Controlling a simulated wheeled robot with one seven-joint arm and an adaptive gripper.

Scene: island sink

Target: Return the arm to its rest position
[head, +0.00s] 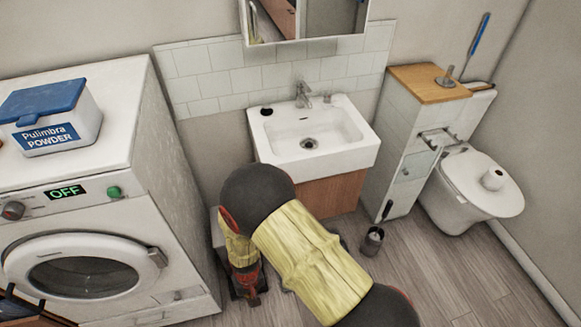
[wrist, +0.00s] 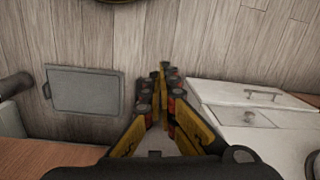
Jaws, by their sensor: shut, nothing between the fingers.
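My arm (head: 312,262), yellow with black joints, reaches up from the bottom of the head view and bends at a raised dark joint in front of the sink. Beyond the bend it drops toward the floor, between the washing machine and the sink cabinet. My gripper shows in the wrist view (wrist: 164,72) with its yellow and dark fingers together at the tips and nothing between them. In the head view its red and dark end is small and low, and its fingertips are hard to make out.
The washing machine (head: 175,150) stands left, bearing a powder box (head: 58,125). The white sink (head: 285,145) is behind my arm. A tall cabinet (head: 403,140), a toilet (head: 475,185) and a small dark cup (head: 372,241) are right. Wooden floor (head: 450,275) is open at lower right.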

